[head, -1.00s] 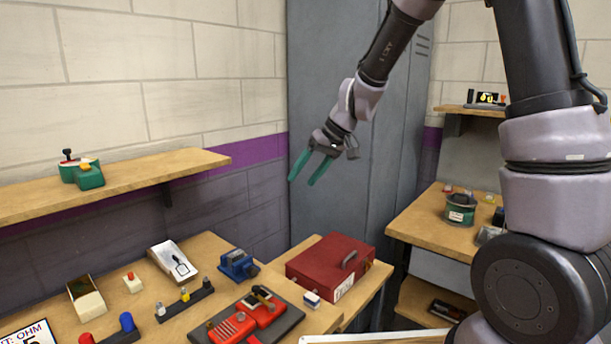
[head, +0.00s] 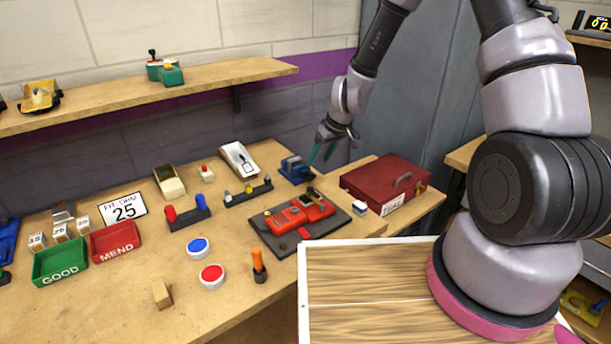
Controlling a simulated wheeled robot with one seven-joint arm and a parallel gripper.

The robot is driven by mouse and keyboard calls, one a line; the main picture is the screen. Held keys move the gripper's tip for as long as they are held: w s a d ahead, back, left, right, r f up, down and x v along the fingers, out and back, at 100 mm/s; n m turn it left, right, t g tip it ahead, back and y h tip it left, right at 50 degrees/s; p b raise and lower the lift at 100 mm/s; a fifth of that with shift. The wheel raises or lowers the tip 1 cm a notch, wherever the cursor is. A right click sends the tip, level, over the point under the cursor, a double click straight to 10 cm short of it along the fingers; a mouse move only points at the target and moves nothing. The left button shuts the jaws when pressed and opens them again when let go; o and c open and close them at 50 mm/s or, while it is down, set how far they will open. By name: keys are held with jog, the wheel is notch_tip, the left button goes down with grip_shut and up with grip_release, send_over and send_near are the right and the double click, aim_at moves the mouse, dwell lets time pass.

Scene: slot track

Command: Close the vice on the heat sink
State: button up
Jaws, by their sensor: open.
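The small blue vice (head: 294,170) stands near the back right of the workbench, just left of the red metal box. I cannot make out a heat sink in or around its jaws at this size. My gripper (head: 321,156) has teal fingers that point down and are apart, with nothing seen between them. It is close to the right side of the vice in the picture, by its back right end. I cannot tell whether a finger touches the vice.
A red metal box (head: 388,184) stands right of the vice. A dark rack (head: 237,197) with several knobs and a white tray (head: 240,158) are to the left. A shelf (head: 130,97) hangs above.

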aim_at(312, 175)
jog(key=x, duration=0.8)
jog(key=shift+w+f, duration=0.1)
jog(key=shift+f, duration=0.25)
grip_shut()
jog(key=g+y, duration=0.1)
jog(key=y, duration=0.1)
jog(key=shift+w+d+m+g+y, duration=0.2)
jog(key=shift+d+m+g+y, duration=0.1)
jog(key=shift+m+g, duration=0.1)
jog(key=shift+w+f+g+y, duration=0.1)
jog(key=shift+g+y, duration=0.4)
jog(key=shift+y, duration=0.5)
jog(key=shift+d+m, duration=0.1)
jog(key=shift+m, duration=0.2)
